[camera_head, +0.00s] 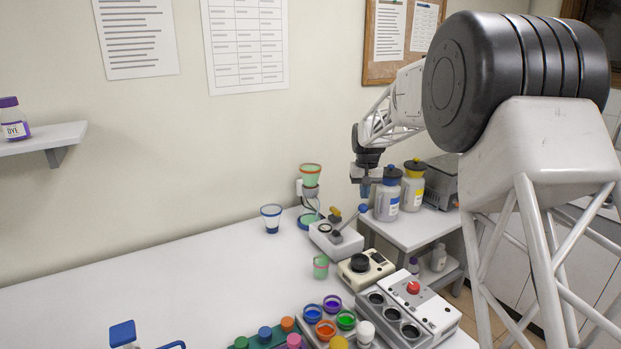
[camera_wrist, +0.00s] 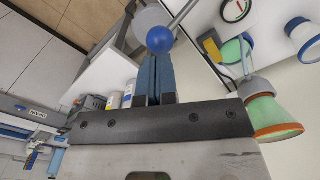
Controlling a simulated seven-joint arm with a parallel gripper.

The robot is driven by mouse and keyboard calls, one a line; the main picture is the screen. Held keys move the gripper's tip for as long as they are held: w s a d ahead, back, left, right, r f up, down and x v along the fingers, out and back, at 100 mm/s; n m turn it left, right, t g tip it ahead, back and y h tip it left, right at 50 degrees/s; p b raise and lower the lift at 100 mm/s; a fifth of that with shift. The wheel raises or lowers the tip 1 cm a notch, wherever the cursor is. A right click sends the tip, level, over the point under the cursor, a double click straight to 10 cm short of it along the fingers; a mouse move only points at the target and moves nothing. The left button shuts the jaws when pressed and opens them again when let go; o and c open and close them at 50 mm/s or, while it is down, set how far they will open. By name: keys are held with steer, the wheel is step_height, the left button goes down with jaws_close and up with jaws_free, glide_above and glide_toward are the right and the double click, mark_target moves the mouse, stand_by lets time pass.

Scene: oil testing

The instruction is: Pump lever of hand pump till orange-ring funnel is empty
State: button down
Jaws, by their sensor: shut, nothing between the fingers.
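The hand pump (camera_head: 336,241) is a white box at the back right of the table. Its lever ends in a blue ball (camera_head: 363,209), tilted up to the right; the ball also shows in the wrist view (camera_wrist: 160,39). The orange-ring funnel (camera_head: 311,172) stands upright behind the pump and looks green inside; it also shows in the wrist view (camera_wrist: 265,113). Its liquid level cannot be told. My gripper (camera_head: 365,194) points down just above the lever ball, its blue fingers together and empty. In the wrist view the ball appears at the fingertips (camera_wrist: 158,58); contact is unclear.
A blue-ringed cup (camera_head: 271,219) stands left of the pump. Blue-capped (camera_head: 388,194) and yellow-capped (camera_head: 413,186) bottles stand close right of my gripper. A black-knobbed device (camera_head: 365,270) and several colored cups are in front. The table's left side is clear.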

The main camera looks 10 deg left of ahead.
steer(key=shift+f, duration=0.45)
steer(key=shift+f, duration=0.35)
steer(key=shift+f, duration=0.45)
steer(key=shift+f, duration=0.15)
steer(key=shift+w+d+f, duration=0.25)
steer(key=shift+f, duration=0.25)
steer(key=shift+d+f, duration=0.1)
steer(key=shift+f, duration=0.1)
stand_by(0.4)
steer(key=shift+w+d+f, duration=0.15)
steer(key=shift+w+f, duration=0.05)
steer(key=shift+f, duration=0.35)
